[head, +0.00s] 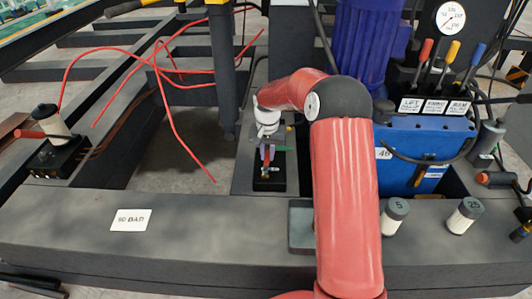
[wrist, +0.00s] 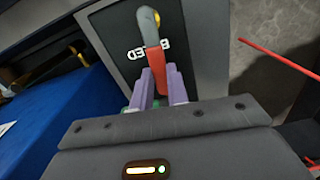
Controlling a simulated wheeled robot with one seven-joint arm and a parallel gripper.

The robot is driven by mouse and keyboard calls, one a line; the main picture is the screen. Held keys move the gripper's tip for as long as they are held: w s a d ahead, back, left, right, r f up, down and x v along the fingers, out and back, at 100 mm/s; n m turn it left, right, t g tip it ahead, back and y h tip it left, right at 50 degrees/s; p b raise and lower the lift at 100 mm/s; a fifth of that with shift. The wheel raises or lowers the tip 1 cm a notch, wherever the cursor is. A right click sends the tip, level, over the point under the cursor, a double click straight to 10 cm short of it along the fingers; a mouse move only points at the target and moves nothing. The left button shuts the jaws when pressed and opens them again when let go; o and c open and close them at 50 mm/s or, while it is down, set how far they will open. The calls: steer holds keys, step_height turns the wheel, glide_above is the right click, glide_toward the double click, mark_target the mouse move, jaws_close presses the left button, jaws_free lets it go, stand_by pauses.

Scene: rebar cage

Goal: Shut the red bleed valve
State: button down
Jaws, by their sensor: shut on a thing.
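The red bleed valve's handle (wrist: 153,55) is a red lever with a grey end, standing out over a dark plate marked BLEED (wrist: 150,52) in the wrist view. My gripper (wrist: 161,80) has its two purple fingers closed on either side of the red lever. In the head view my gripper (head: 267,152) reaches down to the small black valve base (head: 268,185), where a bit of brass and red shows. The fingers and arm hide most of the valve there.
A blue block (head: 410,150) with three levers, labels and a gauge (head: 449,18) stands to the right. Loose red hoses (head: 165,100) lie to the left, near a black-based fitting (head: 50,150). A "90 BAR" card (head: 131,220) lies on the front beam.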

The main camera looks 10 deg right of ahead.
steer(key=m, duration=0.1)
steer(key=s+d+m, duration=0.1)
steer(key=m, duration=0.1)
steer(key=d+m, duration=0.1)
steer(key=m, duration=0.1)
steer(key=shift+s+p, duration=0.15)
steer(key=shift+p, duration=0.15)
steer(key=s+m, duration=0.1)
steer(key=m, duration=0.1)
steer(key=s+d+m+p, duration=0.1)
steer(key=m, duration=0.2)
steer(key=shift+s+d+r+m, duration=0.1)
steer(key=shift+s+d+m, duration=0.05)
steer(key=shift+m, duration=0.15)
steer(key=s+m+p, duration=0.1)
steer(key=m, duration=0.1)
steer(key=s+m, duration=0.1)
steer(key=m, duration=0.1)
steer(key=shift+d+p, duration=0.15)
steer(key=shift+p, duration=0.25)
steer(key=shift+s+m+p, duration=0.5)
steer(key=shift+m, duration=0.7)
steer(key=c, duration=1.4)
jaws_free()
steer(key=shift+o, duration=0.2)
